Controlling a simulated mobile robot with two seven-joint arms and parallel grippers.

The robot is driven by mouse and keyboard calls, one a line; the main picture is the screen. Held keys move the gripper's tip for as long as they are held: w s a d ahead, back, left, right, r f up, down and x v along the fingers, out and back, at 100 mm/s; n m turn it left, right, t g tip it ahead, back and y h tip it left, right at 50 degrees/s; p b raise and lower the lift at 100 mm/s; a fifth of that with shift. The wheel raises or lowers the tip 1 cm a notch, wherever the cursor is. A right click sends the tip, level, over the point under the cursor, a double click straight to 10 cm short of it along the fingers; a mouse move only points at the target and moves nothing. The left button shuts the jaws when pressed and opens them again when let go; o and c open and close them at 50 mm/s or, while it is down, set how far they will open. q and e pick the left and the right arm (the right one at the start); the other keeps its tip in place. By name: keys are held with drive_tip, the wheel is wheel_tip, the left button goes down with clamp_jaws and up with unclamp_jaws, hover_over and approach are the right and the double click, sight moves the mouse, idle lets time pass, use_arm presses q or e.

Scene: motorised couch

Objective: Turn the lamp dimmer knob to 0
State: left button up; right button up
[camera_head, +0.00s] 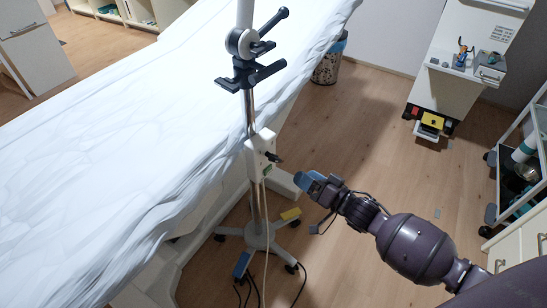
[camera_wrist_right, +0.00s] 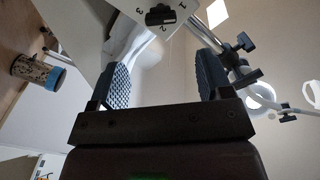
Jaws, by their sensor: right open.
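The lamp's white control box (camera_head: 260,150) is fixed to the thin stand pole (camera_head: 250,113) beside the couch. A black dimmer knob (camera_head: 273,157) sticks out of its right side. In the right wrist view the knob (camera_wrist_right: 160,15) is at the top edge, with printed digits around it on the white face; its exact setting is unclear. My right gripper (camera_head: 306,181) is below and to the right of the box, apart from the knob. In the wrist view its two fingers (camera_wrist_right: 161,70) are spread, empty, with the knob beyond and between them. My left gripper is out of view.
The couch (camera_head: 130,140) with a white sheet fills the left. A clamp with a black lever (camera_head: 255,45) sits higher on the pole. The wheeled stand base (camera_head: 258,236) and cables lie below. Open wooden floor (camera_head: 380,130) is to the right.

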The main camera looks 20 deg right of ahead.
sight(279, 160)
drive_tip(key=shift+m, duration=0.4)
drive_tip(key=b+x, duration=0.1)
drive_tip(key=x, duration=0.8)
drive_tip(key=shift+w+a+f+b, duration=0.1)
drive_tip(key=shift+a+b, duration=0.05)
drive_tip(key=shift+b, duration=0.25)
drive_tip(key=shift+w+a, duration=0.3)
drive_tip(key=shift+w, duration=0.3)
drive_tip(key=c, duration=0.9)
